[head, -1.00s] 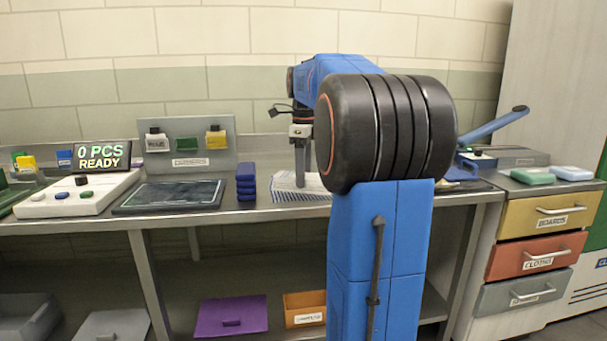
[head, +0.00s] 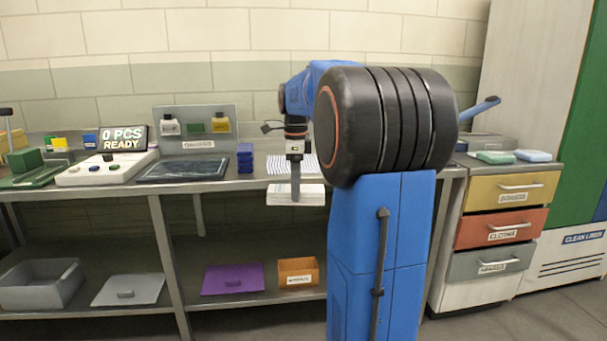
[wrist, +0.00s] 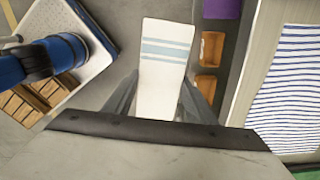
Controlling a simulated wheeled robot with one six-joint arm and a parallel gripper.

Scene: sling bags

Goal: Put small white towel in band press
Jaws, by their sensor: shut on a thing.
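The small white towel (wrist: 163,75), with pale blue stripes near one end, is held in my gripper (wrist: 160,100) in the wrist view. The dark fingers close on it from both sides. In the head view the towel (head: 312,196) shows at the tip of my gripper (head: 296,188), just in front of the table's front edge. A device with a blue lever (head: 480,107) stands at the table's right end, mostly hidden behind my arm. Another device with a green base (head: 30,176) stands at the far left. I cannot tell which is the band press.
A blue-striped cloth (wrist: 285,85) lies on the table, beside a dark blue stack (head: 245,158) and a dark panel (head: 184,168). A purple lid (head: 232,279) and orange bin (head: 298,272) sit on the lower shelf. Drawers (head: 502,229) stand at right.

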